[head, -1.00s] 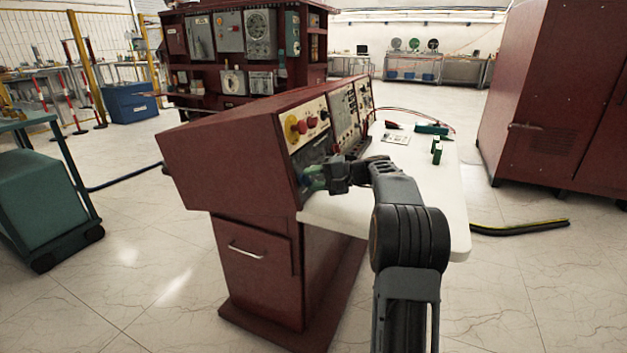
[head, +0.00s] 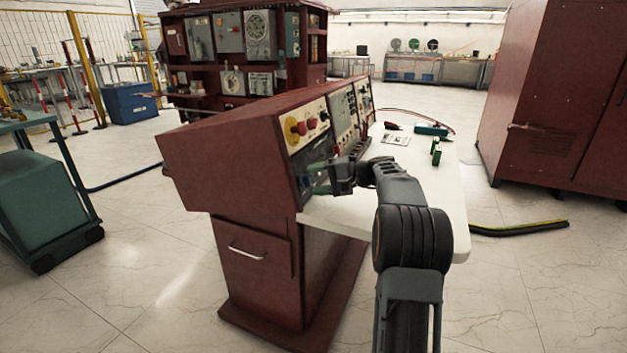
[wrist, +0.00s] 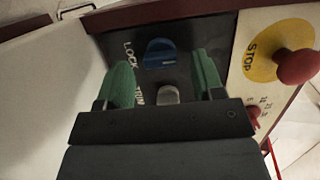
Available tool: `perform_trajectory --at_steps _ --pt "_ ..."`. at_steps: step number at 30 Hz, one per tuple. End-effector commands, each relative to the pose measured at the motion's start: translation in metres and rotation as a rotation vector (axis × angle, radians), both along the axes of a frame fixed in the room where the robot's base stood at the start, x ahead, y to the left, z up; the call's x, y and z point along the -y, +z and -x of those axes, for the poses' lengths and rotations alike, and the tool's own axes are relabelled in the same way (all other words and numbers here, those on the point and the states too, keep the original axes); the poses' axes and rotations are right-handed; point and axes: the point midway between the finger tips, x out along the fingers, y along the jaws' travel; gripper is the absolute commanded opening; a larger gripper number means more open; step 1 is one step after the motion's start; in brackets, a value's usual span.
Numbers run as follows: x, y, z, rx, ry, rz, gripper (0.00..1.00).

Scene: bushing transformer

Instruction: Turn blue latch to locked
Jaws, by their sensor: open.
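The blue latch (wrist: 160,53) is a rounded knob on a dark panel plate in the wrist view. The word LOCK is printed at its left, and a second, partly hidden label lies lower. A small blue patch at the panel's lower front in the head view (head: 306,183) appears to be the latch. My gripper (wrist: 161,62) is open, with a green finger on either side of the latch in the picture. Both fingers look apart from it, and nothing is held. In the head view my gripper (head: 322,186) is close to the panel's near lower corner.
A red STOP button (wrist: 297,66) on a yellow disc is right of the fingers. A silver post (wrist: 168,95) sits between the fingers. The red console (head: 235,150) stands beside a white tabletop (head: 400,205), which carries green parts (head: 436,152). The tabletop's near part is clear.

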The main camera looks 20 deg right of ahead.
Motion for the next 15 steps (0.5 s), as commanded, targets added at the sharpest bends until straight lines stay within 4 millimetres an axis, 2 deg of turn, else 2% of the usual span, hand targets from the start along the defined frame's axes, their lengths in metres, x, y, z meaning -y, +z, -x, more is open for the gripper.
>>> perform_trajectory --at_steps 9,15 --pt "0.053 0.018 0.034 -0.001 -0.005 0.0 0.62" --pt "0.081 0.026 0.053 0.001 -0.004 0.001 0.62"
